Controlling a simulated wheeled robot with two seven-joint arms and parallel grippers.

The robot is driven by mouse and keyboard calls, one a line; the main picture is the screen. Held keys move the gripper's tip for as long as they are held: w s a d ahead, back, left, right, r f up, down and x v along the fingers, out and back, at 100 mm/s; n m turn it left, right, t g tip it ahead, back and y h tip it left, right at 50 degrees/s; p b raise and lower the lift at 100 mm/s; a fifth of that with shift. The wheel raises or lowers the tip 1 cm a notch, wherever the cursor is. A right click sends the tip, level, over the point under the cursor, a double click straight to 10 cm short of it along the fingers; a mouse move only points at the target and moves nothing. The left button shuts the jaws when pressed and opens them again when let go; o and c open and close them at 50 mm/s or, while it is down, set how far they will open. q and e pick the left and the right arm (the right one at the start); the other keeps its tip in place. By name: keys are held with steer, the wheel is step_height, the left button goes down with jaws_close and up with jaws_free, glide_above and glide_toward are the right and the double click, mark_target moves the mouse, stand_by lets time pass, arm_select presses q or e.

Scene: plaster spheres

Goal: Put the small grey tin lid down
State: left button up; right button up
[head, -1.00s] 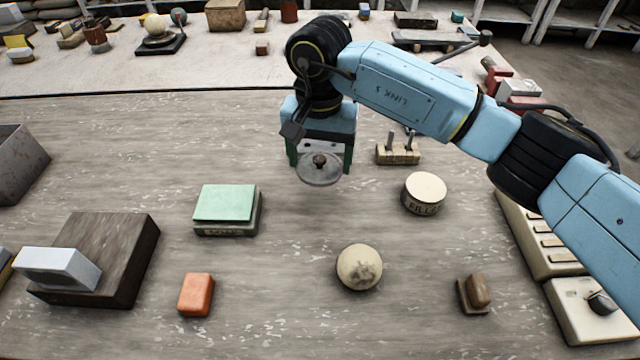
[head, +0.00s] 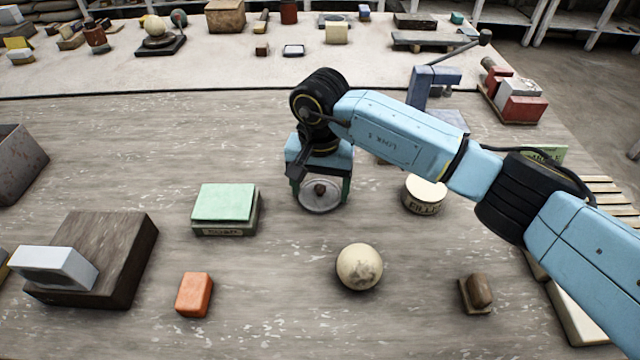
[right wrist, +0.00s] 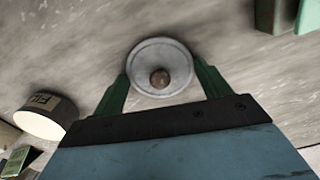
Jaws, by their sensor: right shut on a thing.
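The small grey tin lid (head: 321,203) is a round disc with a brown knob in its middle. My right gripper (head: 321,192) is shut on it, low over the open tabletop between the green-topped box and the round white tin. I cannot tell whether the lid touches the table. In the right wrist view the lid (right wrist: 160,68) lies flat between the two green fingers (right wrist: 160,80). My left gripper is not in view.
A green-topped box (head: 225,203) stands left of the lid and a round white tin (head: 424,194) right of it. A plaster sphere (head: 359,267) and an orange block (head: 195,294) lie nearer. A dark wooden block (head: 125,245) is at left. Bare table surrounds the lid.

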mark_target(320, 187)
steer(key=o, duration=1)
steer(key=shift+c, duration=0.2)
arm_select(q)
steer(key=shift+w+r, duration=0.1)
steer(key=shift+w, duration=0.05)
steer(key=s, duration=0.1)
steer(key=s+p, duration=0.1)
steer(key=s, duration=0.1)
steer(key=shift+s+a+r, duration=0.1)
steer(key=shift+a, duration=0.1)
arm_select(e)
step_height(320, 187, up, 12)
steer(key=shift+r, duration=0.1)
